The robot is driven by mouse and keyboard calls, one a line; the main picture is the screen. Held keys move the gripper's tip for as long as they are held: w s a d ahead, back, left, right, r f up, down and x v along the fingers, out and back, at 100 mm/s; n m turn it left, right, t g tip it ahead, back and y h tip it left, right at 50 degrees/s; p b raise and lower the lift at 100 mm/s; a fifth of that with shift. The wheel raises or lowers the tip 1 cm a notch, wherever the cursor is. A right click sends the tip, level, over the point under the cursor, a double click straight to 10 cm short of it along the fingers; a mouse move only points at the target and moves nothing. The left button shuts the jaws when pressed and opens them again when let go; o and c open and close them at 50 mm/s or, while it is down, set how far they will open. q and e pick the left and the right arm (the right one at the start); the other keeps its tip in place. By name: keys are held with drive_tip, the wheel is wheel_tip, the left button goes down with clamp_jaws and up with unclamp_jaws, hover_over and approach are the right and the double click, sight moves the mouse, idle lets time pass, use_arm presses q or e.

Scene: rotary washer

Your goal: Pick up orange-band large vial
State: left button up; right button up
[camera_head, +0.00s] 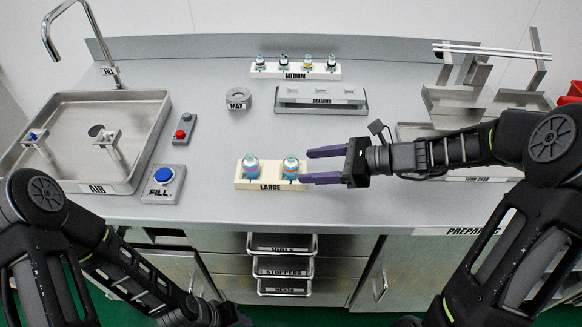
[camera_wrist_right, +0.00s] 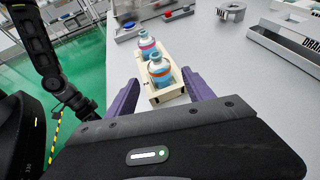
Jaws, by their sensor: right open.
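Two large vials with blue-teal labels stand upright in the cream LARGE rack (camera_head: 270,186). The right vial (camera_head: 291,168) appears in the right wrist view as the nearer one (camera_wrist_right: 160,72), with a thin reddish-orange band. The left vial (camera_head: 251,169) is the farther one there (camera_wrist_right: 146,46), with a pinkish band. My left gripper (camera_head: 232,316) shows only partly at the bottom edge, away from the rack.
A blue FILL button (camera_head: 163,175) and sink tray (camera_head: 68,104) are left. Bench in front of the rack is clear, down to its front edge.

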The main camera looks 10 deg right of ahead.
sight(302, 167)
drive_tip(key=x, duration=0.3)
drive_tip(key=shift+w+a+f, duration=0.1)
drive_tip(key=shift+w+a, duration=0.05)
drive_tip(key=shift+c, duration=0.4)
clamp_jaws()
idle(0.5)
